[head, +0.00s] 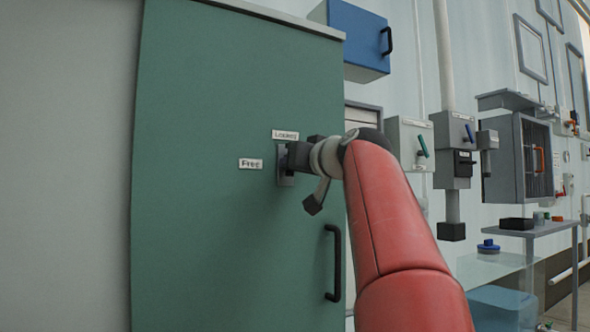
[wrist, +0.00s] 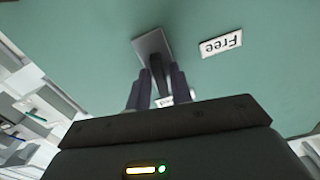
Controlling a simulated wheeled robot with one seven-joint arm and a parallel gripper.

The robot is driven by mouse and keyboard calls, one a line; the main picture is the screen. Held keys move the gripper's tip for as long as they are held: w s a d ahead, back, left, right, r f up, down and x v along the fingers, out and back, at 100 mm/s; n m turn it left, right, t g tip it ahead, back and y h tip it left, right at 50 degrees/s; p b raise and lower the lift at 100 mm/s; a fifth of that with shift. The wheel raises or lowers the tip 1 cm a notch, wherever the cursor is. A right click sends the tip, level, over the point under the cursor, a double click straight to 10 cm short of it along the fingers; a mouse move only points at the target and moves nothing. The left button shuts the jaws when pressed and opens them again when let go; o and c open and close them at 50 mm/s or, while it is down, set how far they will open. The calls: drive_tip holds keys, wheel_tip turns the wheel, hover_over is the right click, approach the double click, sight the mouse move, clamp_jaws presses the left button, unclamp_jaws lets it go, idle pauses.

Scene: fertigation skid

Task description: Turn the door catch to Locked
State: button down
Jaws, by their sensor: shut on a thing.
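The door catch is on a green cabinet door (head: 215,190). Its grey backing plate (head: 286,179) shows below my gripper, and in the wrist view the plate (wrist: 151,44) lies just beyond the fingertips. My gripper (head: 293,156) is shut on the catch's dark lever (wrist: 158,72), with a finger on each side. The label "Locked" (head: 285,135) is above the catch and "Free" (head: 250,163) is to its left. In the wrist view "Free" (wrist: 221,43) is clear, while the other label is mostly hidden between the fingers. Which label the lever points to is hard to tell.
A black door handle (head: 333,263) stands out below right of the catch. A blue wall box (head: 358,40) hangs beyond the cabinet. Grey switch boxes (head: 411,145) and a side table (head: 545,230) stand at right. The door's left side is clear.

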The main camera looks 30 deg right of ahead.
drive_tip(key=shift+f+n, duration=0.1)
drive_tip(key=shift+n, duration=0.7)
drive_tip(key=c, duration=1.5)
unclamp_jaws()
drive_tip(key=s+b, duration=0.1)
drive_tip(key=s, duration=0.6)
drive_tip(key=shift+s+d+b, duration=0.15)
drive_tip(key=shift+s+b, duration=0.2)
drive_tip(key=shift+s, duration=0.05)
